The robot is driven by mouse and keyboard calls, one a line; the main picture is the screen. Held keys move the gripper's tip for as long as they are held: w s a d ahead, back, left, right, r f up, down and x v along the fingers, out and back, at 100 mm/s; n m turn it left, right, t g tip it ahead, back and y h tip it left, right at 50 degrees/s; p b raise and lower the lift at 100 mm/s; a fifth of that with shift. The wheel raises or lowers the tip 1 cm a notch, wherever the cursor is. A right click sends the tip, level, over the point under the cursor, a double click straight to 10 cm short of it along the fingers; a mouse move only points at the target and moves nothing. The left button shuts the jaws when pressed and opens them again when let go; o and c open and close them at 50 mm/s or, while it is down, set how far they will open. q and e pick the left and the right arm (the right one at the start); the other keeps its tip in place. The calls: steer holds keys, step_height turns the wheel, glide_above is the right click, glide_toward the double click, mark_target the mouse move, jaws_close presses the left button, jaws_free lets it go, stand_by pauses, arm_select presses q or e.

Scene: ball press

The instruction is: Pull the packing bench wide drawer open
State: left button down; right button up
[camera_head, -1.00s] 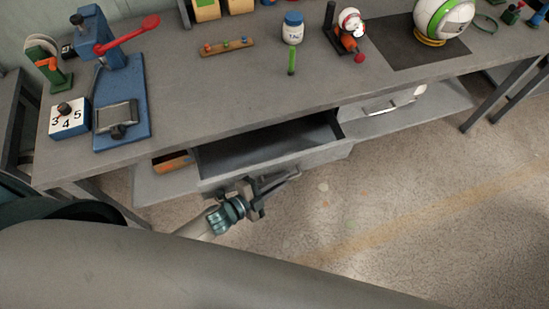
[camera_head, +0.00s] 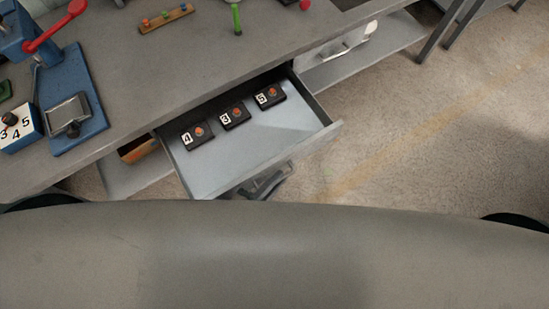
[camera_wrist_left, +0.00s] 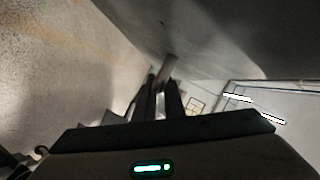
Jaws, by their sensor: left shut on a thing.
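The packing bench wide drawer (camera_head: 240,155) is pulled well out from under the bench top in the head view. Its inside shows, with several small black numbered blocks lying in a row near the back. My left gripper (camera_head: 268,184) is at the drawer's front, mostly hidden behind the front panel and my own body. In the left wrist view its fingers (camera_wrist_left: 160,88) are closed together on the drawer handle (camera_wrist_left: 168,68) beside a grey panel. My right gripper is not in view.
The bench top (camera_head: 150,80) carries a blue press (camera_head: 70,100) with a red lever, a white number block (camera_head: 18,130) and a wooden peg strip (camera_head: 166,18). An open shelf with a brown object (camera_head: 138,150) lies left of the drawer. The floor to the right is clear.

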arm_select(q)
steer(key=c, duration=2.2)
jaws_free()
steer(key=shift+o, duration=0.4)
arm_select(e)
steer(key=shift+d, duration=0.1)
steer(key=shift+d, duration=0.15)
arm_select(q)
steer(key=shift+a, duration=0.1)
